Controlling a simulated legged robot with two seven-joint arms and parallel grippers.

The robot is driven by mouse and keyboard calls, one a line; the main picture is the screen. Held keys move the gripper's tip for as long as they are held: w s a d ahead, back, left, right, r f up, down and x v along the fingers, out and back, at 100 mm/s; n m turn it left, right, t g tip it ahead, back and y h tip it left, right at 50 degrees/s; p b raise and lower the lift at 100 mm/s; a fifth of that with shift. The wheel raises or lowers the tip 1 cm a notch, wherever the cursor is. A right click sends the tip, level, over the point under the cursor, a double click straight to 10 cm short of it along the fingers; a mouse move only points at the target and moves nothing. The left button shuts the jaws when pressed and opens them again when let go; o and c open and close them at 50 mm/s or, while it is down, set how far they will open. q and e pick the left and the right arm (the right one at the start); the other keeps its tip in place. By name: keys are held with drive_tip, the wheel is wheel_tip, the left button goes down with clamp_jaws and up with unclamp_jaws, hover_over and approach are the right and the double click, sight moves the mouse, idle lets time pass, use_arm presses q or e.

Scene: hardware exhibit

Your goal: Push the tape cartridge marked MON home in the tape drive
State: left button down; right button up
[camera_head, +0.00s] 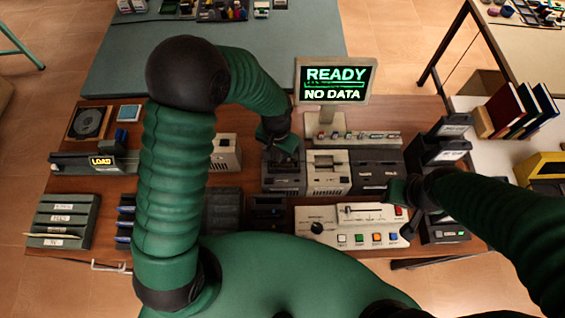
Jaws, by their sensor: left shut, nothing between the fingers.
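My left gripper (283,146) is shut with nothing between its fingers. It points down over the back of a dark grey box-shaped unit (284,187), one of several drive-like units in a row at the middle of the table. I cannot tell whether it touches the unit. The gripper and wrist hide part of its top. I cannot make out which unit is the tape drive, and no MON marking is legible. My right gripper (400,193) is low beside the right end of the row, near the white control console; its fingers are too small and dark to read.
A screen (335,80) reads READY, NO DATA. The white console (350,226) with knob and coloured buttons stands in front of the row. A grey-green labelled rack (65,219) is at left, a dark stepped stack (443,150) at right.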

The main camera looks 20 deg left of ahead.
use_arm(q)
drive_tip(key=shift+f+b, duration=0.7)
drive_tip(key=shift+f, duration=0.4)
drive_tip(key=shift+r, duration=0.1)
idle(0.4)
wheel_tip(320, 180, up, 7)
drive_tip(key=p, duration=0.6)
drive_tip(key=shift+r, duration=0.1)
